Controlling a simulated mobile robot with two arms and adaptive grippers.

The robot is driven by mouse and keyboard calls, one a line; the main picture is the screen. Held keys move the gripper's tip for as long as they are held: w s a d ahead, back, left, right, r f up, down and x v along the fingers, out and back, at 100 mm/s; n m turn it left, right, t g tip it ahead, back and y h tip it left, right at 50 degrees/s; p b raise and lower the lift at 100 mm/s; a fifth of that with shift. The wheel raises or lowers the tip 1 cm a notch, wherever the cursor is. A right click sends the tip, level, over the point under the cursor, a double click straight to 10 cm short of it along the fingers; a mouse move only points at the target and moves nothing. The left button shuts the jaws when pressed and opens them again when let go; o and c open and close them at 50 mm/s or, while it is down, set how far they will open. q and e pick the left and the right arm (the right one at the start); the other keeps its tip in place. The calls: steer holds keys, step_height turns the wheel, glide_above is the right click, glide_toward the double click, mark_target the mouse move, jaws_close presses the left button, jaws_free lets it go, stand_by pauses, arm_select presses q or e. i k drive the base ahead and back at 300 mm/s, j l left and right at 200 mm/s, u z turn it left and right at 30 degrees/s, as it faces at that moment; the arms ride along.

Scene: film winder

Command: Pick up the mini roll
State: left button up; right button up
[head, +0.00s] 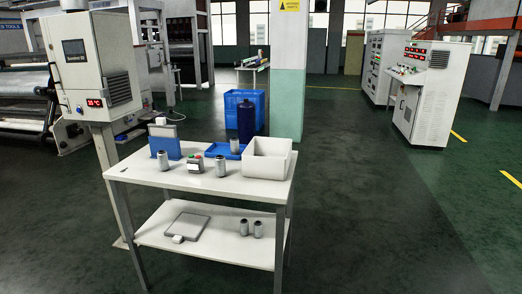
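Several small grey rolls stand upright on the white two-level table (130,173); I cannot tell which is the mini roll. One grey roll (163,160) is at the left, in front of a blue upright holder (172,147). Another grey roll (220,166) stands near the middle, and a third grey roll (235,145) stands at or in the shallow blue tray (212,149). Two more, a left roll (244,227) and a right roll (257,229), stand on the lower shelf. Neither of my grippers is in view.
A white open bin (268,168) sits at the table's right end. A small box with a red button (194,163) stands between rolls. A flat grey panel (188,226) lies on the lower shelf. A pillar (289,85) stands behind. Floor in front and right is clear.

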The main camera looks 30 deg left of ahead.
mark_target(162, 158)
steer(key=i+j, duration=0.1)
steer(key=j, duration=0.3)
steer(key=i+j, duration=0.1)
steer(key=j, duration=0.25)
steer(key=i+j, duration=0.1)
steer(key=j, duration=0.3)
steer(key=i+j, duration=0.15)
steer(key=j, duration=0.2)
steer(key=i+j, duration=0.1)
steer(key=j, duration=0.3)
steer(key=i+j, duration=0.1)
steer(key=j, duration=0.25)
